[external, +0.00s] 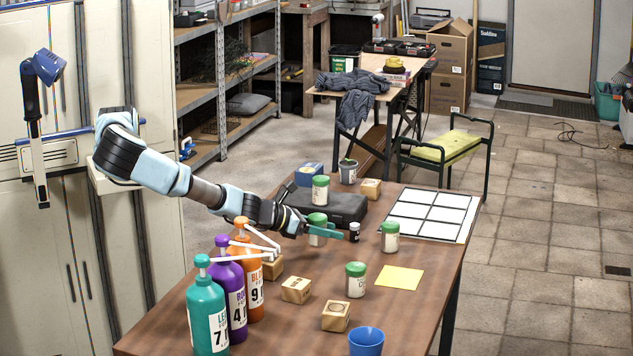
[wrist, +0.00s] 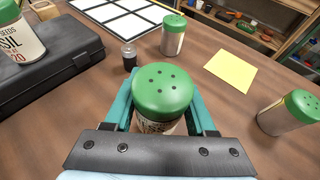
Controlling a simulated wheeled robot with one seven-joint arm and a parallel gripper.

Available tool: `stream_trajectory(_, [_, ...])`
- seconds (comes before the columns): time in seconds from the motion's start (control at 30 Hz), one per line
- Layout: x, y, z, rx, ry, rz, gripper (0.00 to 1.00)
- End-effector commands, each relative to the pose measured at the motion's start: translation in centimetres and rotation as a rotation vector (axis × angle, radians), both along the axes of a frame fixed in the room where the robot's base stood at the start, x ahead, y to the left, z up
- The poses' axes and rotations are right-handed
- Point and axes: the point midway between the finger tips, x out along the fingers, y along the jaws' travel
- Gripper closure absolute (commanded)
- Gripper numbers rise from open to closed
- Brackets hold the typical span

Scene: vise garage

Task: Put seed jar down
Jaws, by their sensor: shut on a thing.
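A seed jar with a green, holed lid and pale body (wrist: 166,92) is between the two teal fingers of my gripper (wrist: 164,105) in the wrist view. The jar looks upright. The fingers and palm hide most of its body, and I cannot tell whether its base touches the table. Similar green-lidded jars stand at the right (external: 390,236), nearer the front (external: 355,280) and by the black case (external: 320,188).
A small dark-bodied canister (external: 354,231) stands just right of my gripper. A black case (external: 335,207) lies behind it. A white grid board (external: 432,214) and a yellow sheet (external: 399,280) lie right. Pump bottles (external: 207,312), wooden blocks (external: 296,289) and a blue cup (external: 366,341) stand nearer the front.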

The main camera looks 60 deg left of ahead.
Motion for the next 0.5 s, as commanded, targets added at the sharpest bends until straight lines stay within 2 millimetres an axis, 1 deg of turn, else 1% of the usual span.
stream_trajectory(0.1, [-0.1, -0.1, 2.3, -0.004, -0.001, -0.001, 0.99])
stream_trajectory(0.2, [0.0, 0.0, 4.0, -0.003, 0.0, 0.0, 0.99])
stream_trajectory(0.3, [-0.1, 0.0, 5.1, -0.001, 0.001, -0.001, 0.99])
stream_trajectory(0.47, [-0.1, 0.0, 6.4, 0.0, 0.001, 0.0, 0.99])
stream_trajectory(0.5, [-0.1, 0.0, 7.0, -0.002, 0.0, 0.0, 0.99])
